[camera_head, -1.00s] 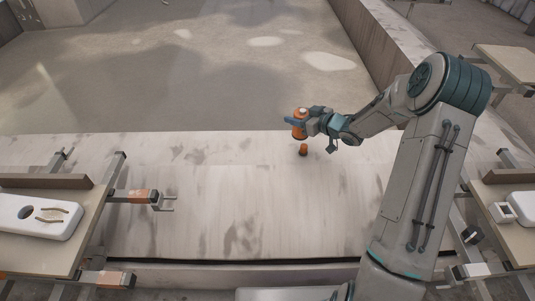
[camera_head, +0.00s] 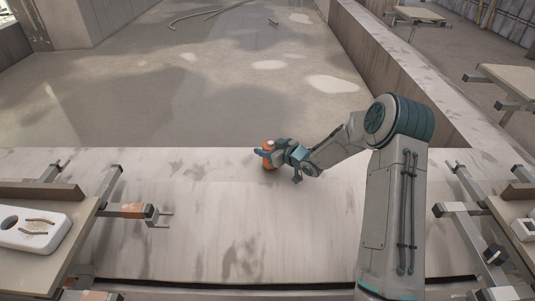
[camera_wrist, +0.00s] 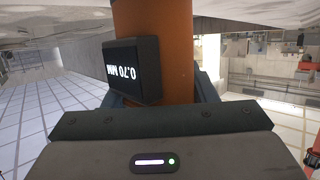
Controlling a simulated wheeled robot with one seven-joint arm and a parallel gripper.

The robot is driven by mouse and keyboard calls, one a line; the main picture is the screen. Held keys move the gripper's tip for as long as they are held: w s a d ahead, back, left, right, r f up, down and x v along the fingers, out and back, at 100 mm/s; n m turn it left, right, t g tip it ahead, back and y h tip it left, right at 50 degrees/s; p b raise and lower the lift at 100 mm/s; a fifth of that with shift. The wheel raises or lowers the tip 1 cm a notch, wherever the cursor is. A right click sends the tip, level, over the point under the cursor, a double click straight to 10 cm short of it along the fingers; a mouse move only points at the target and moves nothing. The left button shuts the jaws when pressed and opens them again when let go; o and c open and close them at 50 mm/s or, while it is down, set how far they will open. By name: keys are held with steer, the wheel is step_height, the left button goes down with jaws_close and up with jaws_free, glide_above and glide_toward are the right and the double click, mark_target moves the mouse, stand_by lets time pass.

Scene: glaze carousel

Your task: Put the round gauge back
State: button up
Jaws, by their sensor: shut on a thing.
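The round gauge is an orange cylinder (camera_head: 268,163) with a small black display reading 0.70 MM. It stands roughly upright at the left tip of my arm in the head view. My gripper (camera_head: 268,152) is shut around its upper part. In the wrist view the orange body (camera_wrist: 155,30) fills the top middle between my fingers, with the black display (camera_wrist: 131,70) facing the camera. The gauge is over the pale worktop (camera_head: 190,215), near its far edge; I cannot tell whether its bottom touches. Its far side and both its ends are hidden or cut off.
A white tray (camera_head: 18,240) with a round hole and a thin tan tool lies on the left side table. Another side table stands at right. The worktop's middle is clear.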

steer(key=shift+f, duration=0.5)
steer(key=shift+f, duration=0.2)
steer(key=o, duration=1)
steer(key=shift+r, duration=0.1)
